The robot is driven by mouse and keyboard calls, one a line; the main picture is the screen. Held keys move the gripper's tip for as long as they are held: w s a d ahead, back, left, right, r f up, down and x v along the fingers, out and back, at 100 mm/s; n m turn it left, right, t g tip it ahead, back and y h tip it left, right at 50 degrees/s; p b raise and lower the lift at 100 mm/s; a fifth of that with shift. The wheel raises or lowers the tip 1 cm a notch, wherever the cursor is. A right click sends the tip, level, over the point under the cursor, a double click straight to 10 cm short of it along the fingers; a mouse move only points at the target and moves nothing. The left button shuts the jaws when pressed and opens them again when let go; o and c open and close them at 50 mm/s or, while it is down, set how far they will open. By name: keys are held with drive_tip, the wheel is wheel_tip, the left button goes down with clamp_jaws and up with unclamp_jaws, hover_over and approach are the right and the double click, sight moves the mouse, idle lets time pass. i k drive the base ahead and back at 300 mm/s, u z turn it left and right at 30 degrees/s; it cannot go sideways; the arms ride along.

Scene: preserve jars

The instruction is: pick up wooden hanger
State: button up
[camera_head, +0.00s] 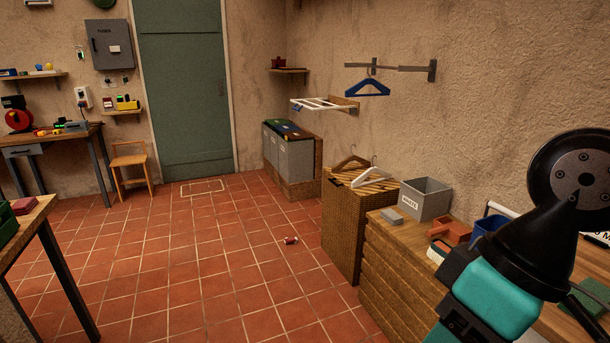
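The wooden hanger (349,161) is brown and lies on the lid of a tall wicker hamper (342,232) against the right wall. Its hook points up at the back. A white hanger (374,178) lies on the same lid, just right of and in front of it. A blue hanger (367,88) hangs from the wall rail above. Part of my arm, teal and black, stands at the right, well apart from the hamper. My gripper's fingers do not show.
A grey box (424,199) and a red container (450,230) stand on the wooden counter (385,249) right of the hamper. A small red-and-white object (290,240) lies on the tiled floor (225,270). The floor's middle is otherwise clear. A table (32,222) stands at the left.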

sight(337, 169)
drive_tip(key=u, duration=0.6)
drive_tip(key=i, duration=3.85)
drive_tip(key=z, duration=1)
drive_tip(key=i, duration=0.55)
drive_tip(key=z, duration=0.2)
